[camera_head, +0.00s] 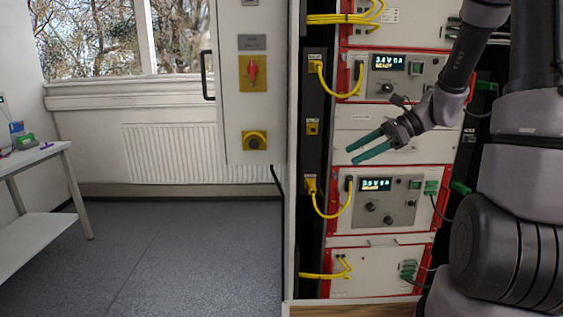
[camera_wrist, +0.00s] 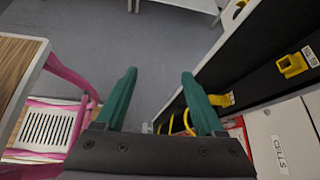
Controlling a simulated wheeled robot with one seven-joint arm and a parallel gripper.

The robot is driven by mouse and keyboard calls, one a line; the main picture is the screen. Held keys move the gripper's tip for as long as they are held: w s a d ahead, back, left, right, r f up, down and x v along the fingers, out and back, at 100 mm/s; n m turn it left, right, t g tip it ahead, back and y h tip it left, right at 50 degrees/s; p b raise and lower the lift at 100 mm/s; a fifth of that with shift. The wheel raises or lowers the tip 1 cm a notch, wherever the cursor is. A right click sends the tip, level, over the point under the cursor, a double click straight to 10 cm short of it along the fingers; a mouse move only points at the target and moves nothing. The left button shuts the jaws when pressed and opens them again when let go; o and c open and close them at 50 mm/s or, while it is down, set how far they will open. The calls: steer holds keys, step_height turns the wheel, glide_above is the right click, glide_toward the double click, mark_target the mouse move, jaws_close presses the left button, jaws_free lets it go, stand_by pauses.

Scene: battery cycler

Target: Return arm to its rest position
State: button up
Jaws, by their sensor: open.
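My gripper (camera_head: 354,152) has green fingers and is open and empty. In the head view it is in front of the battery cycler rack (camera_head: 384,148), pointing to the left. My arm comes in from the right side of the picture and bends down to the gripper. In the wrist view the two green fingers of my gripper (camera_wrist: 160,88) are spread apart with bare grey floor between their tips. No object is between them.
Yellow cables (camera_head: 321,205) loop out of the rack front. A grey cabinet (camera_head: 248,110) with a red switch stands left of it. A white table (camera_head: 40,165) is at far left. In the wrist view, a wood-topped table (camera_wrist: 16,70) and pink-framed item (camera_wrist: 70,75) are at left.

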steer(key=s+d+r+n+t+h, duration=0.2)
steer(key=s+r+n+t+h, duration=0.1)
steer(key=s+r+n, duration=0.3)
steer(key=s+d+r+n+t+h, duration=0.2)
steer(key=s+r+n+t+h, duration=0.1)
steer(key=s+r+n+h, duration=0.3)
steer(key=s+r+n, duration=0.1)
steer(key=s+r, duration=0.1)
steer(key=s, duration=0.1)
steer(key=shift+d+r+h, duration=0.15)
steer(key=shift+d+h, duration=0.15)
steer(key=shift+d, duration=0.05)
